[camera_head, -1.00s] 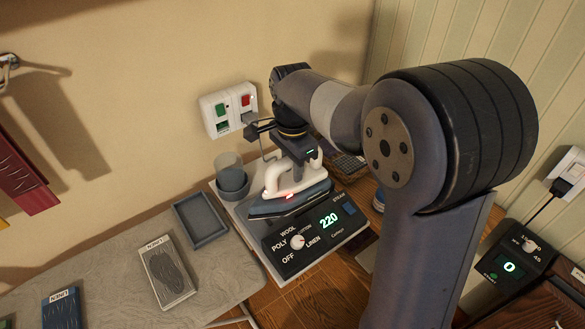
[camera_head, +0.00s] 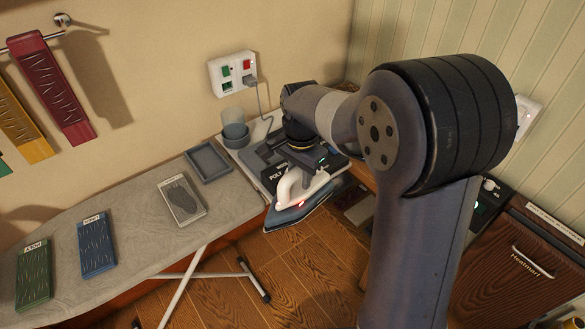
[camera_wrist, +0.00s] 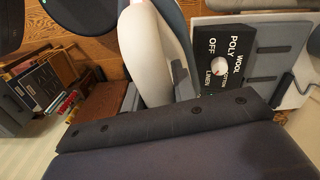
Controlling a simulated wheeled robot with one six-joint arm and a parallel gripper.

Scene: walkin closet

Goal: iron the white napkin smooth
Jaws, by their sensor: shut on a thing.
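The white napkin (camera_head: 182,200) lies on the ironing board, pale with a dark wrinkle pattern and a label at its top edge. The iron (camera_head: 290,216) has a white handle, a blue-grey body and a lit red lamp. My gripper (camera_head: 306,164) is shut on the iron's handle and holds it in front of the control base, past the right end of the board and above the floor. The fingertips are partly hidden by the wrist. The iron's white handle also shows in the wrist view (camera_wrist: 147,55).
The ironing board (camera_head: 140,190) also carries a blue cloth (camera_head: 96,245), a green cloth (camera_head: 33,273) and an empty grey tray (camera_head: 208,162). The control base's dial (camera_wrist: 217,67) shows in the wrist view.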

